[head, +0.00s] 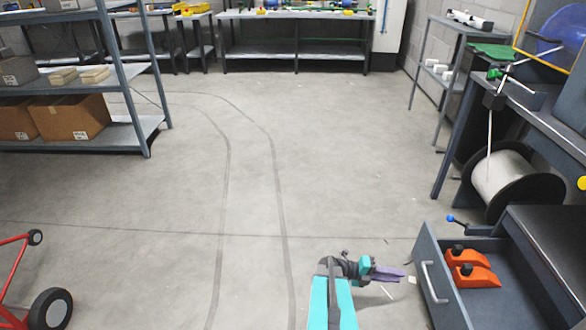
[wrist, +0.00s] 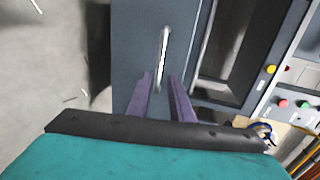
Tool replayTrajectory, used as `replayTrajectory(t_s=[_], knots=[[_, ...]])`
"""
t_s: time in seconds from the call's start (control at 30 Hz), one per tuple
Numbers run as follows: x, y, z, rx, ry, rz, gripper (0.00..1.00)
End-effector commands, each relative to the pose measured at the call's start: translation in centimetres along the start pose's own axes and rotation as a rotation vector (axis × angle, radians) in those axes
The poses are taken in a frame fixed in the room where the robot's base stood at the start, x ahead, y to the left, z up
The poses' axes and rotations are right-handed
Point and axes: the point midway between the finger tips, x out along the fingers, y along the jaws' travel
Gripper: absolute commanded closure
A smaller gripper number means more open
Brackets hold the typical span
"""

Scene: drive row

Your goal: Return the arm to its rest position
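My arm is teal and reaches up from the bottom of the head view. My gripper (head: 402,273) has purple fingers pointing right, towards the front of an open drawer (head: 462,312). In the head view the fingertips lie left of the silver drawer handle (head: 433,282), with a small gap. In the wrist view my gripper (wrist: 160,76) is open, its two fingers apart with nothing held. There the handle (wrist: 164,50) lies ahead, its lower end in line with the gap between the fingers.
Two orange objects (head: 472,267) with black knobs lie in the drawer. A cable spool (head: 505,178) stands behind it. A shelf rack (head: 110,135) with boxes stands at left, a red wheeled cart (head: 20,270) at lower left. The middle floor is clear.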

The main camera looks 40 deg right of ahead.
Motion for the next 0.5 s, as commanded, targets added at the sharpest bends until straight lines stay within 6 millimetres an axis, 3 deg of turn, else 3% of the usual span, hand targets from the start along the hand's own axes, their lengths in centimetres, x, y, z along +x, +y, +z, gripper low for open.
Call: replayTrajectory(t_s=[0.27,0.5], knots=[[-2.7,-1.1,1.3,-0.012,-0.048,0.0,0.8],[-9.0,-2.7,3.3,-0.048,-0.156,0.0,0.8]])
